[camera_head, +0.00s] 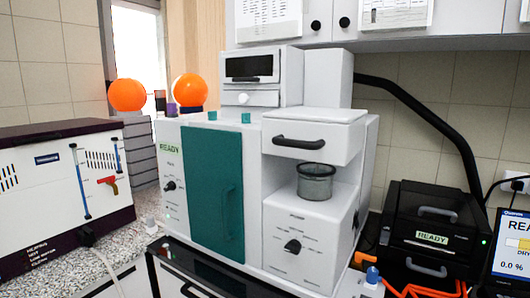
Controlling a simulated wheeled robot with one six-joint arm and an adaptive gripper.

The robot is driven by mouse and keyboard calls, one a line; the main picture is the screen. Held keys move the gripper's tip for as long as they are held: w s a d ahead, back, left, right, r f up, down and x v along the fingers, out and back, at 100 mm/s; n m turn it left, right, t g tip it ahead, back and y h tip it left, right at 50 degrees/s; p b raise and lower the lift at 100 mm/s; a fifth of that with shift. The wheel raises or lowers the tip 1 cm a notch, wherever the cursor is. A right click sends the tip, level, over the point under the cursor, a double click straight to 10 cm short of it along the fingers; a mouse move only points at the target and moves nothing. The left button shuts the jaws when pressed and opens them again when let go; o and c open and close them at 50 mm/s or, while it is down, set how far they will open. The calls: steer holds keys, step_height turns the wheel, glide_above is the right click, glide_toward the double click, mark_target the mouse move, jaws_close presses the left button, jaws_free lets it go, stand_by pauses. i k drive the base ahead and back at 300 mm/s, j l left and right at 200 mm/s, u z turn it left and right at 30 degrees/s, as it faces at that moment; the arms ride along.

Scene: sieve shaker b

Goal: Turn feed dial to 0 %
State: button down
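A white sieve shaker machine (316,207) with a teal door (213,193) stands on the counter in the middle. A black dial (293,246) sits on its lower right front, with small markings around it. A second black dial (170,186) sits on the narrow panel left of the teal door, below a green READY label (169,148). The lettering at both dials is too small to read, so I cannot tell which is the feed dial or its exact setting. My gripper is not in this view.
A grey round cup (315,182) stands on a ledge below a drawer with a black handle (298,142). A white device (60,200) with a red lever stands at left. A black READY unit (432,238) and a screen (512,250) are at right. A black hose (440,123) arches behind.

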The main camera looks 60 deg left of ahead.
mark_target(171, 186)
steer(key=u, duration=1.5)
